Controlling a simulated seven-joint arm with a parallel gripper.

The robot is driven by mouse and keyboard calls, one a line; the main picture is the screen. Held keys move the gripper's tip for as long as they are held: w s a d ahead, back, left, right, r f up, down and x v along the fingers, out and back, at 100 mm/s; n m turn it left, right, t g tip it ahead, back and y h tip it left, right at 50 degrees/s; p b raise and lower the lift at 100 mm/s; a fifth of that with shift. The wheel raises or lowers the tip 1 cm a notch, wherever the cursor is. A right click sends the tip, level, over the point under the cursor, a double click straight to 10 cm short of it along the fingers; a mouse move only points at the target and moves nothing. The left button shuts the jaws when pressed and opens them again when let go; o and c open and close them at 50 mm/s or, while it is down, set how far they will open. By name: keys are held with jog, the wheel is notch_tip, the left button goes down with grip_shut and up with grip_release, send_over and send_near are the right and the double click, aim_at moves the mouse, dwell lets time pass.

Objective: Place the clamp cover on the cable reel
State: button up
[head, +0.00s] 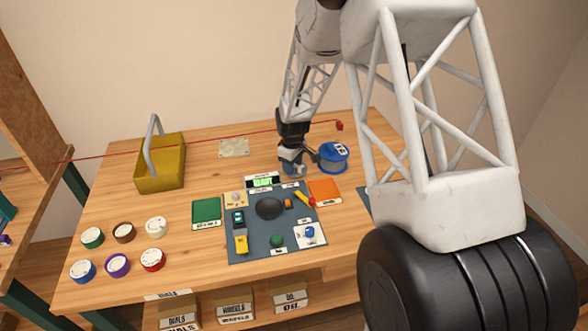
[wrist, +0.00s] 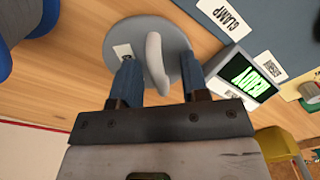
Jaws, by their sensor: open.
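The clamp cover (wrist: 178,37) is a round grey disc with a pale curved handle and a small light label. It lies on the wooden table beside the CLAMP label in the wrist view. My gripper (wrist: 158,65) is open, with one blue finger on each side of the handle. I cannot tell whether the fingers touch it. In the head view my gripper (head: 292,168) is low over the table and mostly hides the cover. The cable reel (head: 333,156) is a blue spool just right of my gripper; its blue edge also shows at the wrist view's upper left (wrist: 20,22).
A blue-grey panel (head: 245,222) with a READY display (head: 262,182) and several parts lies in front of my gripper. A red cable (head: 215,142) runs across the back. A yellow bin (head: 160,175) stands left. Several coloured dials (head: 117,265) sit front left.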

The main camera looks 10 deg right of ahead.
grip_shut()
jog(key=shift+r, duration=0.1)
dwell(0.3)
jog(key=shift+r, duration=4.9)
